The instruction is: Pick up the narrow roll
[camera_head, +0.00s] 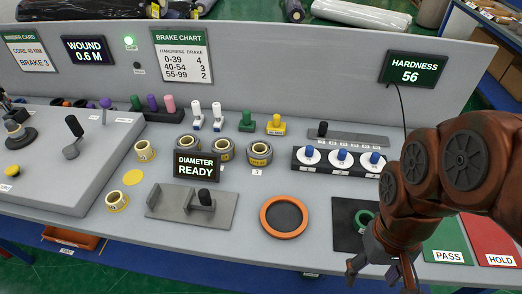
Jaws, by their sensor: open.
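Several wrapped rolls stand on the grey bench. Three thick grey-rimmed rolls with yellow bands sit in the middle: a left one (189,150), a middle one (222,156) and a right one (259,160). A smaller cream-and-yellow roll (145,156) stands to their left, and a low one (116,205) sits nearer the front edge. The small ones look narrower, but I cannot tell for certain which is the narrow roll. My gripper (381,272) is open and empty at the bench's front right, far to the right of all the rolls.
A black pad (345,238) with a green ring (363,220) lies beside my gripper. Left of it are an orange-rimmed disc (284,233) and a grey fixture (164,208). Green PASS (448,240) and red HOLD (490,236) pads lie right. A diameter display (196,182) stands before the rolls.

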